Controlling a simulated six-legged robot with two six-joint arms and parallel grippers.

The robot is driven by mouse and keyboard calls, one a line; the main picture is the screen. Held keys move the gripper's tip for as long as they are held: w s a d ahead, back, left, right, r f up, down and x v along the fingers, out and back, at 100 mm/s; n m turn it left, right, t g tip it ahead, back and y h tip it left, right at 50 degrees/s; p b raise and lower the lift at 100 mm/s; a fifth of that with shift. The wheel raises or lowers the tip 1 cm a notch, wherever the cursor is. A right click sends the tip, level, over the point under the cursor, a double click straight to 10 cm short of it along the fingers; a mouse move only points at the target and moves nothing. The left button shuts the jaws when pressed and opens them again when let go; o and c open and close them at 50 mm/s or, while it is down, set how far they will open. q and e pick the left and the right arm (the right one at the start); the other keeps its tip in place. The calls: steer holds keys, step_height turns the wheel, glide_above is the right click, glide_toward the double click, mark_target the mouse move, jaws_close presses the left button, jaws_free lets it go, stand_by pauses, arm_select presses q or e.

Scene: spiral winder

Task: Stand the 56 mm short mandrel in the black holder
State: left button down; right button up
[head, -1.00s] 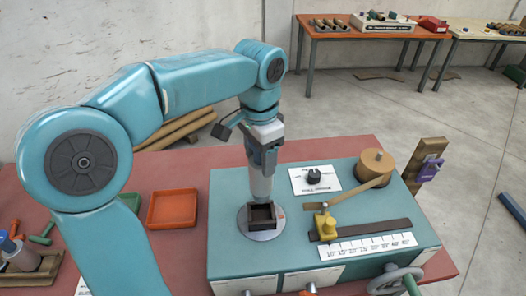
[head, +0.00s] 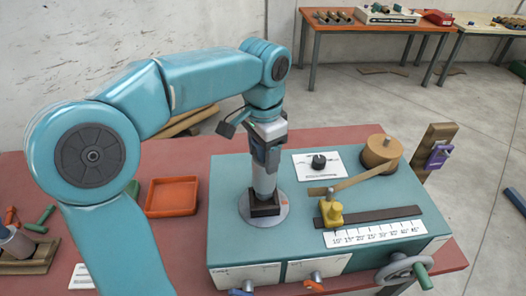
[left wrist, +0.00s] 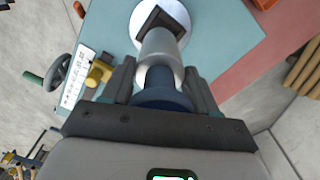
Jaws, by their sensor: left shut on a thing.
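The short mandrel (head: 264,180) is a silver-grey upright cylinder, with a dark blue part by the jaws in the left wrist view (left wrist: 160,50). My left gripper (head: 268,148) points down and is shut on its upper part. The black holder (head: 264,209) is a square open box on a pale round disc (head: 250,218) on the teal bench machine. The mandrel's lower end meets the holder's opening in the head view; I cannot tell how deep it sits. In the left wrist view the holder (left wrist: 152,20) is partly covered by the mandrel. My right gripper is not in view.
A yellow clamp (head: 331,211) on a dark bar, a white scale (head: 374,234) and a wooden drum (head: 381,153) with an arm stand right of the holder. An orange tray (head: 172,196) lies to the left. A handwheel (head: 402,270) is at front right.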

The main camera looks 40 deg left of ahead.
arm_select(q)
steer(key=shift+w+f, duration=0.1)
steer(key=shift+f, duration=0.35)
steer(key=shift+a+f+b, duration=0.2)
steer(key=shift+f+b, duration=0.45)
steer(key=shift+b, duration=0.1)
steer(key=shift+d+f+b, duration=0.2)
steer(key=shift+f+b, duration=0.25)
steer(key=shift+f, duration=0.15)
steer(key=shift+a+f, duration=0.15)
steer(key=shift+f, duration=0.05)
steer(key=shift+c, duration=1.1)
jaws_free()
